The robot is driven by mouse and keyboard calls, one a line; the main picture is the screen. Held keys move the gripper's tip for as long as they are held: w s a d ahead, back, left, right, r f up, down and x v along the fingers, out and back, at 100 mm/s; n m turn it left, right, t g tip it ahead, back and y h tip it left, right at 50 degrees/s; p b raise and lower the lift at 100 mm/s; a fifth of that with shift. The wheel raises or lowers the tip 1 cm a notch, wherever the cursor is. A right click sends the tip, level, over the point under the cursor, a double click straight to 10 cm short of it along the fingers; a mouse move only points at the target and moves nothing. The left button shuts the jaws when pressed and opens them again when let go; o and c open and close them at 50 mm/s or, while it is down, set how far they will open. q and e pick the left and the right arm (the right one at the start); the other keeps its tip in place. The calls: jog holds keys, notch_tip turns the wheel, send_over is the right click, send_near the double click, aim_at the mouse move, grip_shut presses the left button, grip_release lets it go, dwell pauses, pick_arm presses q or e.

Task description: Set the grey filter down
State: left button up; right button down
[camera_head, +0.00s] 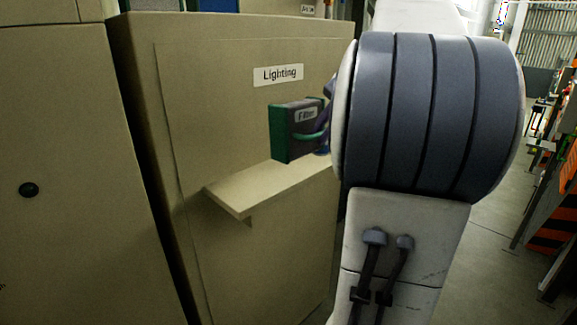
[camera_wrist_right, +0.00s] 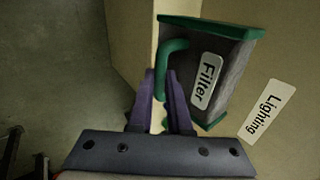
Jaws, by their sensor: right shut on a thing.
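The grey filter (camera_head: 293,132) is a grey box with green edges, a green handle and a white "Filter" label. In the head view it is at the shelf (camera_head: 262,187) on the beige cabinet's side, below the "Lighting" label; I cannot tell whether it touches the shelf. In the right wrist view the filter (camera_wrist_right: 218,78) appears turned, its green handle between the purple fingers of my right gripper (camera_wrist_right: 166,98). That gripper is shut on the handle. In the head view my right arm hides most of the gripper. My left gripper is not in view.
The beige cabinet (camera_head: 235,65) carries the "Lighting" label (camera_head: 278,75). The front left part of the shelf is bare. Another beige cabinet (camera_head: 65,180) stands at the left. Open floor (camera_head: 500,225) lies at the right, with an orange and black striped item (camera_head: 552,230) at the edge.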

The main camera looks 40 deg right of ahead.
jog(key=shift+w+d+f+b, duration=0.25)
jog(key=shift+w+d+b, duration=0.05)
jog(key=shift+d+b, duration=0.2)
jog(key=shift+w+d+f+b, duration=0.2)
jog(key=shift+w+d+b, duration=0.1)
jog(key=shift+d+b, duration=0.2)
jog(key=shift+w+d+t, duration=0.15)
jog(key=shift+w+t, duration=0.05)
jog(key=shift+t, duration=0.1)
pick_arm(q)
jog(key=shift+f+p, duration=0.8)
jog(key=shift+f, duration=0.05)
pick_arm(e)
jog(key=shift+w+a+f, duration=0.85)
jog(key=shift+w+f, duration=0.85)
jog(key=shift+f, duration=0.05)
jog(key=shift+w+a+f, duration=0.9)
jog(key=shift+w+f, duration=0.75)
jog(key=shift+f, duration=0.1)
jog(key=shift+w+a+f, duration=0.85)
jog(key=shift+w+f, duration=0.85)
jog(key=shift+f, duration=0.05)
jog(key=c, duration=0.9)
grip_release()
jog(key=shift+f, duration=0.1)
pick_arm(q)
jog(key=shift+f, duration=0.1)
pick_arm(e)
jog(key=shift+o, duration=0.2)
